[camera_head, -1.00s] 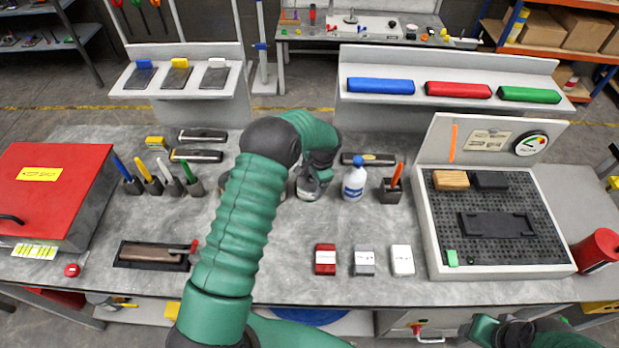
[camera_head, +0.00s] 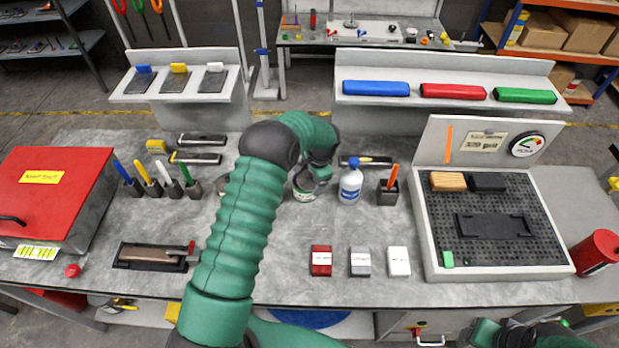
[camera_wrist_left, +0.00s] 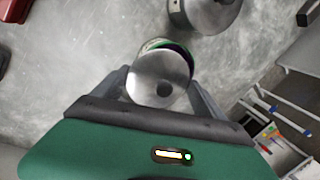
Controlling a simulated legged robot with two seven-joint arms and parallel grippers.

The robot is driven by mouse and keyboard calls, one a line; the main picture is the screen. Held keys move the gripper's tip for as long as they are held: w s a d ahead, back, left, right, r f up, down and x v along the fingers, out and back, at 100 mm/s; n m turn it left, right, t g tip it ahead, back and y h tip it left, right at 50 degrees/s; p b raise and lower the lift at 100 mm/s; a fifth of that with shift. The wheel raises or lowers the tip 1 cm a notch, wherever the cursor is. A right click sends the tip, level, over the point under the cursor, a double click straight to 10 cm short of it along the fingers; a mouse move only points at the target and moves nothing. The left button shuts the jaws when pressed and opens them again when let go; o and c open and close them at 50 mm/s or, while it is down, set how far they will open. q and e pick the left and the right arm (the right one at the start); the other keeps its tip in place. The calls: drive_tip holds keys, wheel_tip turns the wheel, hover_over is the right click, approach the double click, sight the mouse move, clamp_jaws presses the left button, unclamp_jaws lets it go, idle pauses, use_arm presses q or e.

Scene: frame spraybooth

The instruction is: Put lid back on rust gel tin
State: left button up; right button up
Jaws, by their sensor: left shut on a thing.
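My left gripper (camera_head: 314,178) points down over the bench, right at the rust gel tin (camera_head: 303,194), a short round tin with a green and white label. In the left wrist view my left gripper (camera_wrist_left: 160,88) is shut on a round grey metal lid (camera_wrist_left: 150,68) with a dark spot in its middle. The tin's green rim (camera_wrist_left: 168,43) shows just past the lid's far edge. The lid covers most of the tin, and I cannot tell whether they touch. My right gripper (camera_head: 485,332) is low at the bottom edge, partly cut off, its fingers unclear.
Another round metal container (camera_wrist_left: 205,12) is near, mostly hidden by my arm in the head view. Red, grey and white boxes (camera_head: 360,262) stand in front. Bare bench lies between.

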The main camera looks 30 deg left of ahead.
sight(304, 176)
use_arm(q)
drive_tip(key=shift+d+r, duration=0.1)
drive_tip(key=shift+d, duration=0.1)
drive_tip(key=shift+a+f, duration=0.2)
drive_tip(key=shift+a, duration=0.4)
drive_tip(key=shift+a+f, duration=0.2)
drive_tip(key=shift+a, duration=0.4)
drive_tip(key=shift+d, duration=0.1)
drive_tip(key=shift+a+f, duration=0.15)
drive_tip(key=shift+a, duration=0.65)
use_arm(e)
drive_tip(key=shift+a+f, duration=0.2)
drive_tip(key=shift+a, duration=0.05)
use_arm(q)
drive_tip(key=shift+d, duration=0.2)
use_arm(e)
drive_tip(key=shift+d, duration=0.2)
use_arm(q)
drive_tip(key=shift+w+a+b, duration=0.3)
drive_tip(key=shift+a+b, duration=0.2)
drive_tip(key=shift+a, duration=0.05)
use_arm(e)
drive_tip(key=shift+f, duration=0.3)
use_arm(q)
drive_tip(key=o, duration=1.3)
drive_tip(key=shift+c, duration=0.2)
use_arm(e)
drive_tip(key=shift+a, duration=0.1)
